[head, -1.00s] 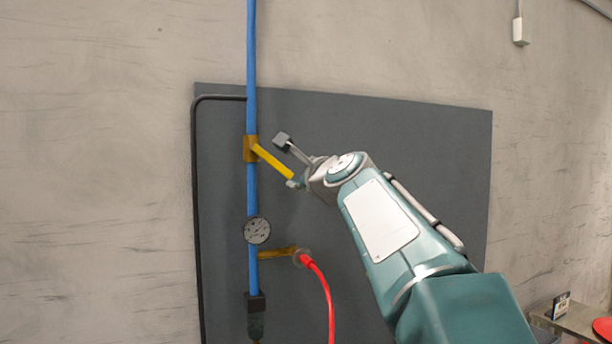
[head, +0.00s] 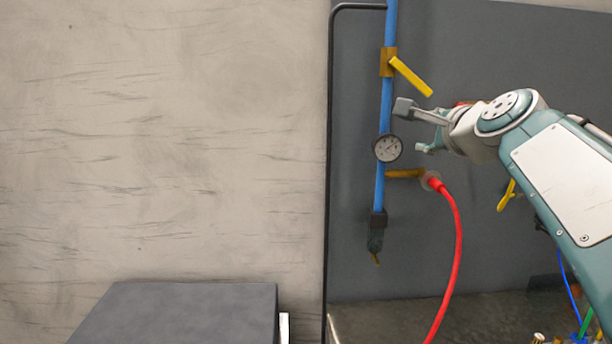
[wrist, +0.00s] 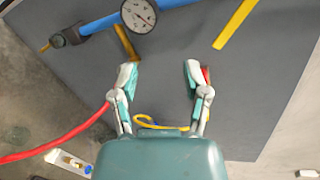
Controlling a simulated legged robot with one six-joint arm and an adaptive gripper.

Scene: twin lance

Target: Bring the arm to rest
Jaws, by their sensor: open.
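My gripper (head: 412,128) is open and empty, in front of the dark grey panel. It also shows in the wrist view (wrist: 160,76), its two fingers spread apart with a gap between them. In the head view it is to the right of the blue pipe (head: 383,112). The yellow valve handle (head: 411,77) slants down to the right from its brass body, just above the gripper and apart from it. The round gauge (head: 387,148) is left of and a little below the gripper.
A red hose (head: 458,240) hangs from a brass side outlet (head: 404,173) below the gripper. A dark grey box (head: 180,313) stands at the lower left. Colored cables (head: 570,285) lie at lower right. The bare wall (head: 160,150) is clear at left.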

